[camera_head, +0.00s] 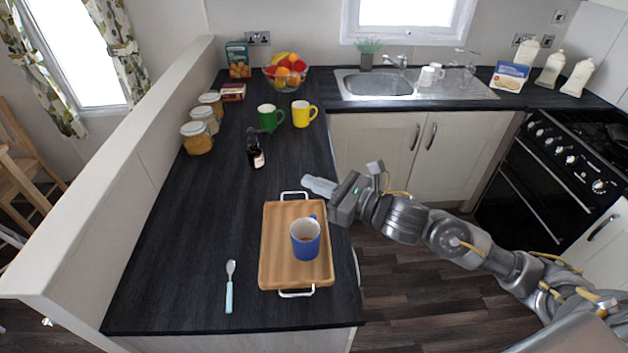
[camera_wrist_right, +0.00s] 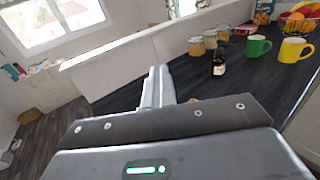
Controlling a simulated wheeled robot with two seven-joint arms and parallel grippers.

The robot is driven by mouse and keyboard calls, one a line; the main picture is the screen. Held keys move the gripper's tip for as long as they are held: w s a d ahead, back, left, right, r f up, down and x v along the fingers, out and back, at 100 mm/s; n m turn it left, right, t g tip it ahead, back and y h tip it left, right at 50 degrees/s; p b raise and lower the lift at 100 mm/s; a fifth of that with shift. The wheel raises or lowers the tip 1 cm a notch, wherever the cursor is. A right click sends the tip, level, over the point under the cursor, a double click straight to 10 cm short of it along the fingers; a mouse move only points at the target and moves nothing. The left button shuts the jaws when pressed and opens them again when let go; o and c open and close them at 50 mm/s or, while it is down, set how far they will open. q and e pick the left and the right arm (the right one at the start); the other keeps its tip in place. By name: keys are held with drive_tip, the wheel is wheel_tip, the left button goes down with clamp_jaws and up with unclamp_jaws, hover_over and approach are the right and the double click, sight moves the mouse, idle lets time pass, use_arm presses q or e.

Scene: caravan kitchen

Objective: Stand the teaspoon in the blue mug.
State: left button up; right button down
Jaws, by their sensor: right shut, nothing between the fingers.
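The teaspoon (camera_head: 230,286), with a metal bowl and a pale blue handle, lies flat on the dark worktop, left of the tray. Its bowl points away from me. The blue mug (camera_head: 306,241) stands upright on the wooden tray (camera_head: 282,270), toward its right side; something brownish shows inside. My right gripper (camera_head: 309,183) is shut and empty, above the far right corner of the tray, well away from the spoon. Its closed fingers also show in the right wrist view (camera_wrist_right: 156,88). My left gripper is not in view.
A dark bottle (camera_head: 255,150) stands beyond the tray, with a green mug (camera_head: 269,118) and a yellow mug (camera_head: 303,113) behind it. Several jars (camera_head: 197,138) line the partition (camera_head: 150,150). The worktop between spoon and jars is clear.

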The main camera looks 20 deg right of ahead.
use_arm(q)
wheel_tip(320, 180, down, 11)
drive_tip(key=b, duration=1.1)
use_arm(e)
wheel_tip(320, 180, down, 13)
drive_tip(key=shift+f, duration=0.15)
use_arm(q)
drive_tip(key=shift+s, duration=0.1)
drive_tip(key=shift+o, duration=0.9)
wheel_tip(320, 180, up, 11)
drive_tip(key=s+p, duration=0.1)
drive_tip(key=p, duration=0.5)
use_arm(e)
drive_tip(key=shift+r, duration=2.9)
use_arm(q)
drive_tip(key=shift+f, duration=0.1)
